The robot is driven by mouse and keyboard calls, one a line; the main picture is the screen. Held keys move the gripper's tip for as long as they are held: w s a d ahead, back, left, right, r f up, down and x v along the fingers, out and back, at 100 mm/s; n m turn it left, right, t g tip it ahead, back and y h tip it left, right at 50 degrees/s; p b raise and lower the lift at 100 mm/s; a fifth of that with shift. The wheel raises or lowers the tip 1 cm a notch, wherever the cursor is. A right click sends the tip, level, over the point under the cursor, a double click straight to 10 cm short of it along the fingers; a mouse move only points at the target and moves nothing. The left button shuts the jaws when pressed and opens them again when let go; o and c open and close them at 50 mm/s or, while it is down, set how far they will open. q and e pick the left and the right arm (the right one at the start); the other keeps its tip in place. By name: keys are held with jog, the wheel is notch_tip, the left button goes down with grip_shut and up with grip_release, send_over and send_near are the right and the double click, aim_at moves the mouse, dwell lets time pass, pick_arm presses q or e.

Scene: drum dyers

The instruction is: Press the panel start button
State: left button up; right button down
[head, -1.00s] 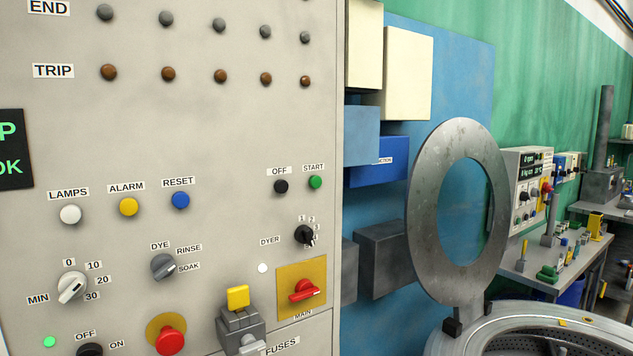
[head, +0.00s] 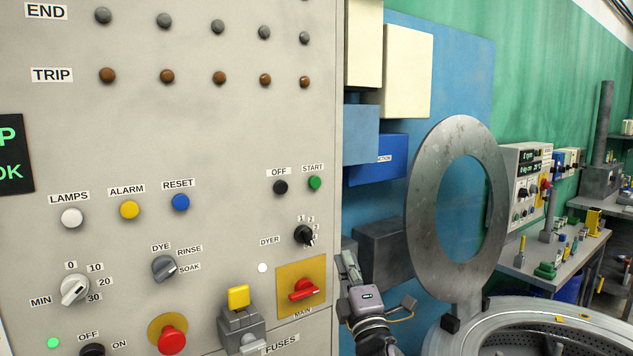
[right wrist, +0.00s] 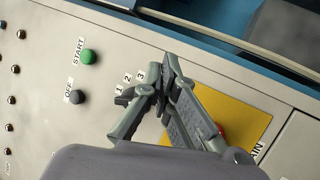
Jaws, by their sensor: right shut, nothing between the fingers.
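The green start button (head: 315,183) is under its START label at the right side of the grey panel (head: 230,130), right of the black OFF button (head: 280,187). In the right wrist view the green start button (right wrist: 89,57) is left of the fingers, with the OFF button (right wrist: 76,97) below it. My right gripper (head: 347,262) is by the panel's right edge, below and right of the start button and apart from it. In the right wrist view my right gripper (right wrist: 167,80) is shut and empty, in front of the dyer selector and yellow plate. My left gripper is not in view.
Below the start button are the black dyer selector (head: 304,235) and a red main switch (head: 304,290) on a yellow plate. A yellow-tabbed lever (head: 238,297) juts out. An upright metal ring lid (head: 423,220) and drum stand to the right.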

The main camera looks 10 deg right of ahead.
aim_at(315, 182)
jog(key=s+r+n+t, duration=0.2)
jog(key=s+r, duration=0.4)
jog(key=r, duration=0.9)
jog(key=shift+r+t+h, duration=0.15)
jog(key=shift+t+h, duration=0.15)
jog(key=shift+t, duration=0.5)
jog(key=shift+d, duration=0.1)
jog(key=shift+w+a+b, duration=0.5)
jog(key=shift+w+b, duration=0.35)
jog(key=shift+w, duration=0.55)
jog(key=shift+w+a+b, duration=0.5)
jog(key=shift+w+b, duration=0.3)
jog(key=shift+w, duration=0.55)
jog(key=shift+w+a+b, duration=0.5)
jog(key=shift+w+b, duration=0.35)
jog(key=shift+w, duration=0.55)
jog(key=shift+w+a+b, duration=0.15)
jog(key=shift+w+b, duration=0.2)
jog(key=shift+b, duration=0.05)
